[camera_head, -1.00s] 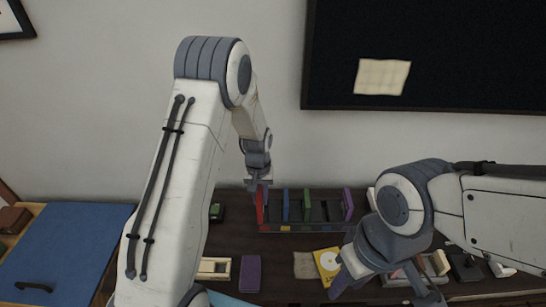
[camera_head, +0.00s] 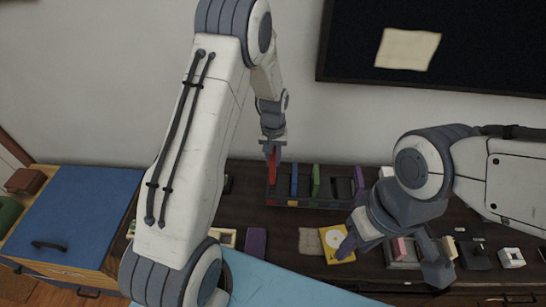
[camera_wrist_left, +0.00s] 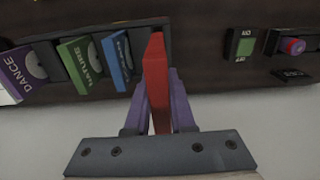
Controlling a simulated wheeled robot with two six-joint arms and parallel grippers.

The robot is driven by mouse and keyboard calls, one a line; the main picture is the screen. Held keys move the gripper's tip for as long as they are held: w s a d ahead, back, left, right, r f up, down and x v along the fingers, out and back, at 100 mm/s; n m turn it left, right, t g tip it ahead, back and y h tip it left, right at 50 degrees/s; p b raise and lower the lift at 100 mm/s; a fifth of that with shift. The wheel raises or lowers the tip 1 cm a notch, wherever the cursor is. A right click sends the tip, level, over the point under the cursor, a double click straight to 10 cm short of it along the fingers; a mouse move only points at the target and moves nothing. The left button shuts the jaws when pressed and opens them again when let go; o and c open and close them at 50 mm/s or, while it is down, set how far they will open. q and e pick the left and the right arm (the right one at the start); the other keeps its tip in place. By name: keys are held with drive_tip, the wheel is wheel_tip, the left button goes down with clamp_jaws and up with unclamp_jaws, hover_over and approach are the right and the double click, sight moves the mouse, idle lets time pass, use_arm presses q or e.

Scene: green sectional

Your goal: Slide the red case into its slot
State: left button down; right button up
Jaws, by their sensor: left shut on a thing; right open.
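The red case (camera_head: 272,173) stands upright at the left end of the dark rack (camera_head: 310,205) against the wall. My left gripper (camera_head: 271,152) is shut on it from above. In the left wrist view, the red case (camera_wrist_left: 157,85) is between the purple fingers of my left gripper (camera_wrist_left: 160,105), its far end at the rack, beside the blue case (camera_wrist_left: 117,60). I cannot tell how deep it sits in its slot. Blue, green (camera_head: 316,180) and purple (camera_head: 359,183) cases lean in the rack. My right gripper (camera_head: 395,258) is open and empty, above the front right of the desk.
A yellow case (camera_head: 337,243) lies near my right gripper, with a purple box (camera_head: 256,242) farther left. A tray with a pink block (camera_head: 401,248) is on the right. A blue-topped cabinet (camera_head: 80,215) stands at the left.

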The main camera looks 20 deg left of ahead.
use_arm(q)
drive_tip(key=shift+f+b, duration=1.3)
drive_tip(key=shift+f, duration=0.9)
drive_tip(key=shift+f, duration=0.15)
idle(0.3)
drive_tip(key=shift+f, duration=0.35)
drive_tip(key=shift+f+b, duration=1.7)
drive_tip(key=shift+f, duration=0.6)
drive_tip(key=c, duration=0.7)
unclamp_jaws()
